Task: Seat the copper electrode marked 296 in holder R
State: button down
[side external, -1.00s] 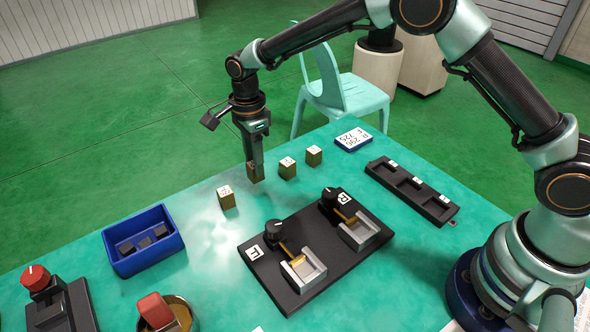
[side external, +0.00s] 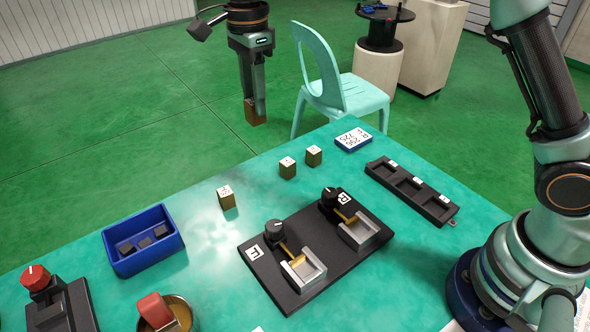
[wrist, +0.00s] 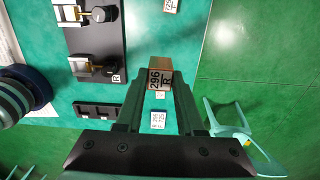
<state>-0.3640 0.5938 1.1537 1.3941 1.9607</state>
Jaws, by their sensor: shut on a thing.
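My gripper (side external: 254,98) is shut on a copper electrode (side external: 256,114) and holds it high above the table's far edge. In the wrist view the held electrode (wrist: 158,78) shows a label reading 296 and R, facing the camera. Holder R (side external: 376,239) is the right-hand grey clamp on the black fixture plate, with an R label (side external: 343,198) and a black knob beside it. Its pocket looks empty. Holder R (wrist: 78,67) lies left of my gripper in the wrist view. The other holder (side external: 318,274) also looks empty.
Other electrodes (side external: 226,198), (side external: 287,168) and (side external: 313,156) stand on the table. A label card (side external: 353,139) and a black slotted rack (side external: 411,191) lie at the right. A blue bin (side external: 145,240) and a red knob (side external: 35,278) are left. A chair (side external: 345,95) stands behind.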

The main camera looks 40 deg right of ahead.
jog(key=s+d+f, duration=0.3)
jog(key=s, duration=0.4)
jog(key=s+d+f, duration=0.2)
jog(key=s+f, duration=0.1)
jog(key=s, duration=0.5)
jog(key=s+d+f, duration=0.3)
jog(key=s, duration=0.4)
jog(key=shift+s+a+f, duration=0.1)
jog(key=shift+s+f, duration=0.05)
jog(key=shift+f, duration=3.45)
jog(key=shift+f, duration=0.2)
jog(key=shift+c, duration=2.2)
grip_release()
notch_tip(320, 180, up, 12)
jog(key=shift+r, duration=0.1)
